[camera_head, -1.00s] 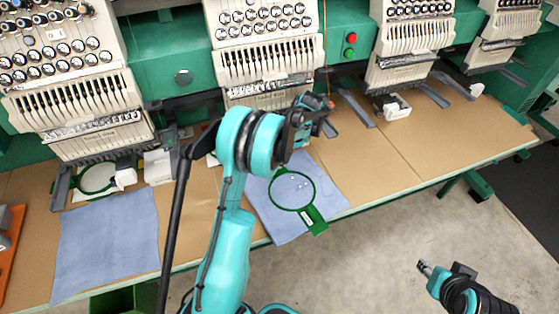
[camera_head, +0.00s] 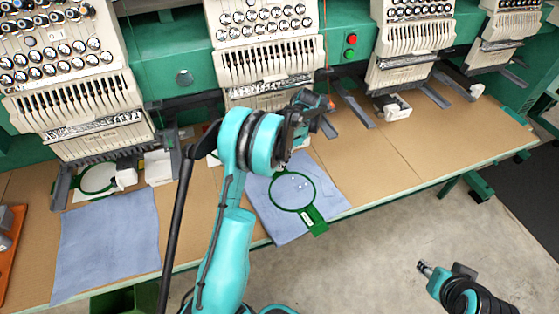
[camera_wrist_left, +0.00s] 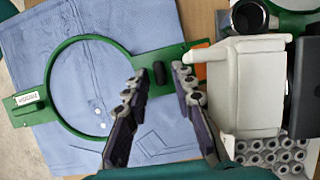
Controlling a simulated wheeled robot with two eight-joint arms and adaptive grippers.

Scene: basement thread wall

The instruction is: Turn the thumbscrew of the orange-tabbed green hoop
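The green hoop (camera_head: 317,227) lies on a blue cloth (camera_head: 336,196) in the head view. In the left wrist view the hoop (camera_wrist_left: 90,39) shows its ring, a labelled handle at left and a small patch of orange (camera_wrist_left: 200,71) at the right. A dark ribbed thumbscrew (camera_wrist_left: 159,73) sits at the ring's right side. My left gripper (camera_wrist_left: 157,80) is open, one finger on each side of the thumbscrew, with visible gaps. Its fingertips are hidden in the head view. My right gripper (camera_head: 424,268) is away from the table at lower right, too small to judge.
Embroidery heads (camera_head: 268,60) stand along the back of the tan table (camera_head: 400,150). A white machine part (camera_wrist_left: 250,85) is close right of my left fingers. Another hoop (camera_head: 82,190) and blue cloth (camera_head: 110,240) lie at left. The table's right part is mostly clear.

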